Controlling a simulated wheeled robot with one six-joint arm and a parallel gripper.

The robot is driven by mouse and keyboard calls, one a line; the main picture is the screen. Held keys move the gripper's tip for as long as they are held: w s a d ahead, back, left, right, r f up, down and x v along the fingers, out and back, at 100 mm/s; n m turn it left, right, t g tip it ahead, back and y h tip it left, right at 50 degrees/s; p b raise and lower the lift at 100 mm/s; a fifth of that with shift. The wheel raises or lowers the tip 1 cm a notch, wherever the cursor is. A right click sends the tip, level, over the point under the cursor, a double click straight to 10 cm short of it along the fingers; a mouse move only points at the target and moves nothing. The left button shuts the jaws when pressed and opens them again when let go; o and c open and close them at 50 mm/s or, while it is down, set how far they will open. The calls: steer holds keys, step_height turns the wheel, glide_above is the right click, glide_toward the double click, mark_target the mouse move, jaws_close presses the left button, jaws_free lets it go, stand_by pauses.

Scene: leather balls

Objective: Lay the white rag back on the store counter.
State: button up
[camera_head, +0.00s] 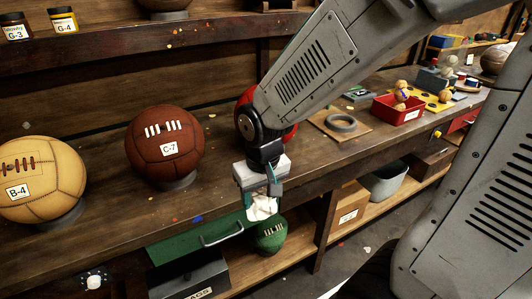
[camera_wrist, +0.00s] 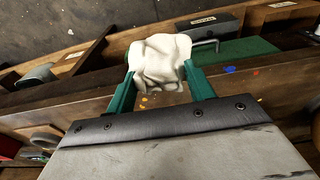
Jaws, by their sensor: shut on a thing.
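The crumpled white rag (camera_head: 261,208) is pinched between the green fingers of my gripper (camera_head: 260,193). In the wrist view the rag (camera_wrist: 160,60) bunches up between the two fingertips (camera_wrist: 160,75). The wooden counter (camera_head: 225,180) runs across the head view. My gripper holds the rag near the counter's front edge, and I cannot tell whether the rag touches anything.
A brown ball C-7 (camera_head: 165,146) and a tan ball B-4 (camera_head: 42,180) sit on stands at the left. A green ball (camera_head: 270,236) is on the shelf below. A red bin (camera_head: 398,108) and a grey ring (camera_head: 341,123) lie right. Bare counter shows between.

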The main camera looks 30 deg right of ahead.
steer(key=w, duration=0.5)
steer(key=w+f, duration=0.1)
steer(key=w, duration=0.4)
steer(key=w+d, duration=0.1)
steer(key=w, duration=0.4)
steer(key=shift+w+f, duration=0.2)
steer(key=shift+f, duration=1.8)
steer(key=shift+f, duration=0.15)
steer(key=o, duration=0.9)
steer(key=shift+o, duration=0.2)
step_height(320, 180, up, 11)
steer(key=s, duration=0.1)
steer(key=s+d+r, duration=0.1)
steer(key=s+r, duration=0.1)
steer(key=s, duration=0.7)
steer(key=s+d+r, duration=0.1)
steer(key=s+r, duration=0.2)
steer(key=s, duration=0.7)
steer(key=s+d+r, duration=0.1)
steer(key=s+r, duration=0.2)
steer(key=s, duration=0.6)
steer(key=shift+s+d, duration=0.2)
steer(key=shift+d, duration=0.1)
